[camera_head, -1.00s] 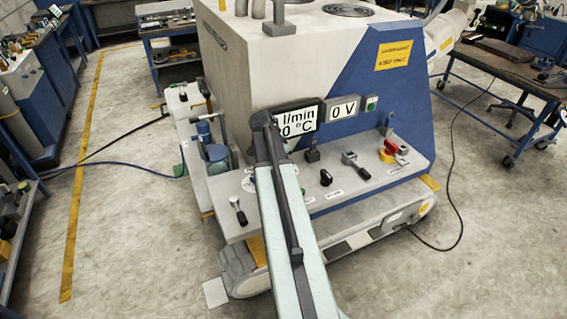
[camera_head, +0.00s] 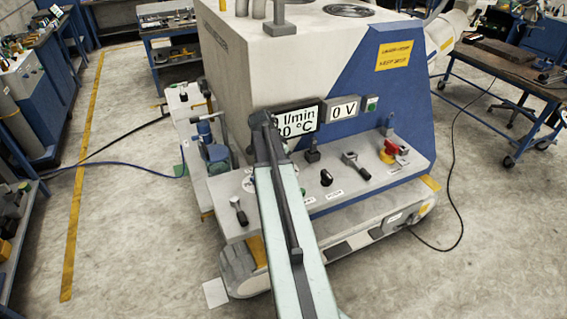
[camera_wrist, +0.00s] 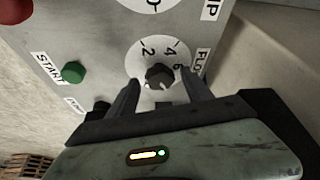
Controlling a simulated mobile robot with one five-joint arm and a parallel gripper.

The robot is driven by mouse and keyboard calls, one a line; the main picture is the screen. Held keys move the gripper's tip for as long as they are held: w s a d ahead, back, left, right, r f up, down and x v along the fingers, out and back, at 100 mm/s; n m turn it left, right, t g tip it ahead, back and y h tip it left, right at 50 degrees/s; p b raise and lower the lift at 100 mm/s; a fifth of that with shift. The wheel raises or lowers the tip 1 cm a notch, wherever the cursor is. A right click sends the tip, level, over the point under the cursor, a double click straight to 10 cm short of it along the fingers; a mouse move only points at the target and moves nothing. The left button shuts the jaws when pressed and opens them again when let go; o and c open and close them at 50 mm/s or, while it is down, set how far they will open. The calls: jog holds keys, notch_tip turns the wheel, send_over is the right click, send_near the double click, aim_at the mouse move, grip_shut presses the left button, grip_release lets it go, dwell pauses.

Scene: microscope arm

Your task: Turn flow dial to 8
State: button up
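The flow dial (camera_wrist: 158,76) is a small dark knob on a round white scale, with 2, 4 and 6 readable in the wrist view. A partly hidden label starting "FLO" (camera_wrist: 201,62) is beside it. My gripper (camera_wrist: 163,79) is open, with one dark finger on each side of the knob and gaps visible between fingers and knob. The lower scale is hidden by the knob and gripper, and the pointer's exact setting cannot be told. In the head view my arm hides the dial and gripper. The display (camera_head: 298,119) shows "l/min" and "°C"; its left part is covered.
In the wrist view, a green START button (camera_wrist: 75,72) and a red part (camera_wrist: 14,10) are left of the dial. In the head view, the machine's ledge carries a black knob (camera_head: 326,178), a lever (camera_head: 355,164) and a red-yellow switch (camera_head: 390,151) right of my arm.

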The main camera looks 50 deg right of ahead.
jog(key=p+v, duration=0.7)
jog(key=v, duration=0.1)
jog(key=shift+f, duration=0.1)
jog(key=w+a+n, duration=0.1)
jog(key=a, duration=0.2)
jog(key=w+a+f+n, duration=0.1)
jog(key=a, duration=0.2)
jog(key=w+a+n+y, duration=0.1)
jog(key=a+n, duration=0.1)
jog(key=a, duration=0.1)
jog(key=shift+a+f+t, duration=0.2)
jog(key=shift+a+t, duration=0.1)
jog(key=shift+a, duration=0.1)
jog(key=a+n, duration=0.2)
jog(key=a, duration=0.3)
jog(key=w+a+f+n+y+b, duration=0.1)
jog(key=a+n, duration=0.1)
jog(key=a, duration=0.3)
jog(key=a+n, duration=0.2)
jog(key=a, duration=0.3)
jog(key=shift+w+a+f, duration=0.1)
jog(key=shift+w+f, duration=0.15)
jog(key=shift+f, duration=0.05)
jog(key=s+a+f+n+y+b, duration=0.1)
jog(key=a+n, duration=0.8)
jog(key=a, duration=1)
jog(key=shift+s+y, duration=0.8)
jog(key=shift+s, duration=0.3)
